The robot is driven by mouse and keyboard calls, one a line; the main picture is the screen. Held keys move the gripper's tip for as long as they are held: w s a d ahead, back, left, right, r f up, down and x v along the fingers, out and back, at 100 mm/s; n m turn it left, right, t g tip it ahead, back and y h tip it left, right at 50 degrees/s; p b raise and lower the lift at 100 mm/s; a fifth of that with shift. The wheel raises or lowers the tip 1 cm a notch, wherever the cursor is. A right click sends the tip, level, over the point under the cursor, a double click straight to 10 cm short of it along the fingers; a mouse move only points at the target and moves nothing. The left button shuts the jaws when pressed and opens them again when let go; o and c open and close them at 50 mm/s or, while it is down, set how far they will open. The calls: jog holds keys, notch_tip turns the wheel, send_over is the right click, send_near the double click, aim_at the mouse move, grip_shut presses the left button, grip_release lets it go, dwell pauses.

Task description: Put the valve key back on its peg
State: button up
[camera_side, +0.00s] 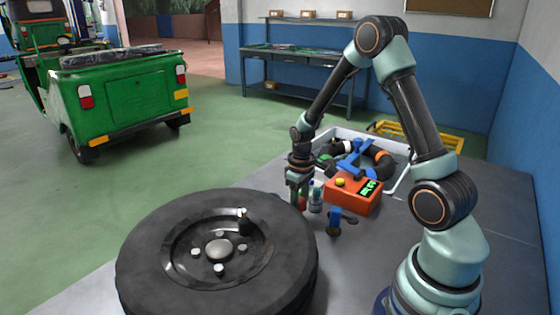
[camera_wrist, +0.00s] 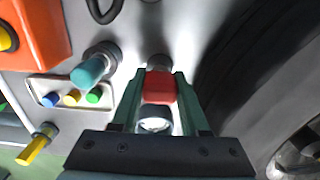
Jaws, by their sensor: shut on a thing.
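My gripper (camera_side: 298,194) points down beside the big black tyre (camera_side: 150,240). In the wrist view my gripper (camera_wrist: 157,92) is shut on a red block-shaped piece (camera_wrist: 161,86), which I take to be the valve key's handle. A grey cylindrical part shows beyond the red piece, and a pale round metal part shows on its near side. A teal-handled piece (camera_wrist: 88,71) and a yellow-handled piece (camera_wrist: 36,148) stand to the left, apart from the jaws. I cannot tell which part is the peg, or whether the red piece touches it.
An orange box (camera_side: 353,193) with a yellow button and green display stands right of my gripper. A pale plate with blue, yellow and green knobs (camera_wrist: 70,97) lies near the teal piece. A white crate (camera_side: 403,172) of tools is behind. A blue piece (camera_side: 334,217) stands in front.

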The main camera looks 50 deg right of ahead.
jog(key=shift+f, duration=0.8)
dwell(0.4)
jog(key=o, duration=1.2)
jog(key=shift+o, duration=1.3)
jog(key=shift+r, duration=3.55)
